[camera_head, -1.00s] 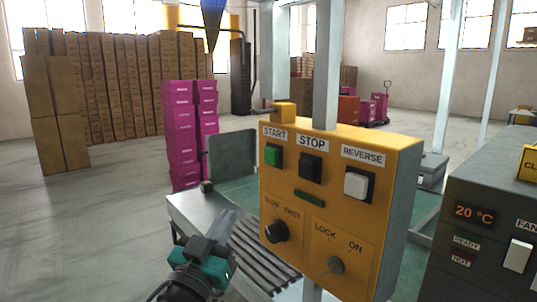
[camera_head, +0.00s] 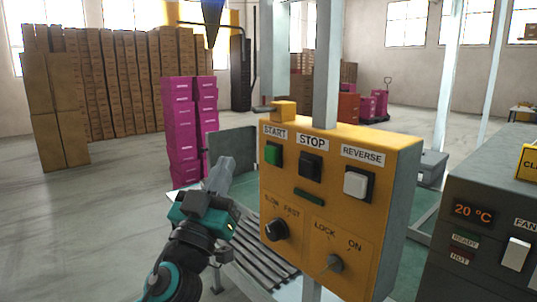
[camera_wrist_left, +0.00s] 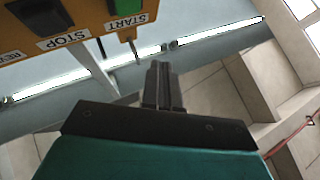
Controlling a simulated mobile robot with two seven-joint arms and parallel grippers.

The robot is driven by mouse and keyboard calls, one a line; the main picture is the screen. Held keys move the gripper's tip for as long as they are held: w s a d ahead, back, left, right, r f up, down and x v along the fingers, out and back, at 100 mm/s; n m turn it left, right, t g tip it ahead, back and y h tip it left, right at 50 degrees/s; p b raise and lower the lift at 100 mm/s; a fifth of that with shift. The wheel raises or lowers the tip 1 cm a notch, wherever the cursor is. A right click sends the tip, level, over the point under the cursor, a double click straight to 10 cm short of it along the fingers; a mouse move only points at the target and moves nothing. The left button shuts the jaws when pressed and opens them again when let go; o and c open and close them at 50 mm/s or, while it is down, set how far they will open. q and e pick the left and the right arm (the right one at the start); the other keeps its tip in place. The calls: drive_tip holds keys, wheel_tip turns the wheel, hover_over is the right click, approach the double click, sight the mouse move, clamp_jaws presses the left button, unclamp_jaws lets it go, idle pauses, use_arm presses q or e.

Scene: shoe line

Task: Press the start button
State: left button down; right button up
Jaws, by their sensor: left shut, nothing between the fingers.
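The green start button (camera_head: 273,154) sits at the upper left of the yellow control box (camera_head: 325,203), under a START label. It also shows at the top of the left wrist view (camera_wrist_left: 121,6). My left gripper (camera_head: 222,170) is shut and empty, to the left of the box and a little lower than the green button, apart from it in the picture. In the left wrist view its closed fingers (camera_wrist_left: 161,85) point up the picture, below and right of the START label. My right gripper is not in view.
The black STOP button (camera_head: 310,167) and white REVERSE button (camera_head: 355,184) are right of the green one. A dark knob (camera_head: 276,230) and a key switch (camera_head: 334,263) are below. A roller conveyor (camera_head: 262,262) runs beneath. A grey oven-like panel (camera_head: 480,225) stands at right.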

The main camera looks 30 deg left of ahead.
sight(271, 155)
use_arm(q)
drive_tip(key=w+d, duration=0.2)
drive_tip(key=w, duration=0.3)
drive_tip(key=shift+w+d, duration=0.2)
drive_tip(key=shift+w, duration=0.2)
drive_tip(key=shift+w+b, duration=0.1)
drive_tip(key=shift+b, duration=0.25)
idle(1.4)
drive_tip(key=shift+w+d, duration=0.15)
drive_tip(key=shift+w, duration=0.15)
